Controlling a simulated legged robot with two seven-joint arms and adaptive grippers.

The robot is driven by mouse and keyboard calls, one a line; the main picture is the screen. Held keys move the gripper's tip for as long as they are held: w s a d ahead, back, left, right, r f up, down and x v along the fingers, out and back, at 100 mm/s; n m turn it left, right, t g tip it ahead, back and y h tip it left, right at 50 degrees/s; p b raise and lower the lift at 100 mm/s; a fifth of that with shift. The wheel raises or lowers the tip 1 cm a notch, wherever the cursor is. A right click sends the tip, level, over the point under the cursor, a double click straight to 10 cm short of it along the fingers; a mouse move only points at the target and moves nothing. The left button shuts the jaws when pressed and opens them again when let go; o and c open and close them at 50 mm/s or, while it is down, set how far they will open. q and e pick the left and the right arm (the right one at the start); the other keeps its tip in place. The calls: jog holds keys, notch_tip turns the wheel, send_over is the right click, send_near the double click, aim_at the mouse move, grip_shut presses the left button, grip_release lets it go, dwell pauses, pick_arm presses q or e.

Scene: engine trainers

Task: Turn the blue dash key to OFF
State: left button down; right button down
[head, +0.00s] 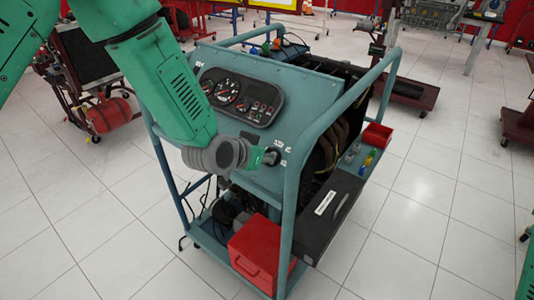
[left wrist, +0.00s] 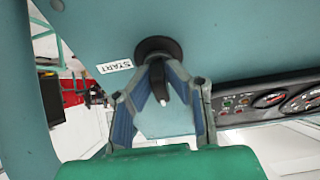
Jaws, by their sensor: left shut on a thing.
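The dash key (left wrist: 158,88) looks black, with a small white mark on its tip, and sits in a round black base on the blue panel (head: 285,105). In the left wrist view a START label (left wrist: 115,66) is left of the base. My left gripper (head: 266,157) is at the panel's lower right, its fingers shut on the key from both sides. In the left wrist view the gripper (left wrist: 160,72) shows its fingertips close beside the key, near the base. The head view shows the key poorly, and its other label is too small to read.
The panel belongs to a blue-framed engine stand (head: 291,190). Its gauge cluster (head: 240,97) is left of the key. A red box (head: 262,252) and a black case (head: 328,218) are low on the stand. White tiled floor (head: 430,200) is clear to the right.

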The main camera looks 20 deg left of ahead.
pick_arm(q)
jog(key=c, duration=1.6)
grip_release()
jog(key=v, duration=1.2)
jog(key=shift+a+f, duration=0.1)
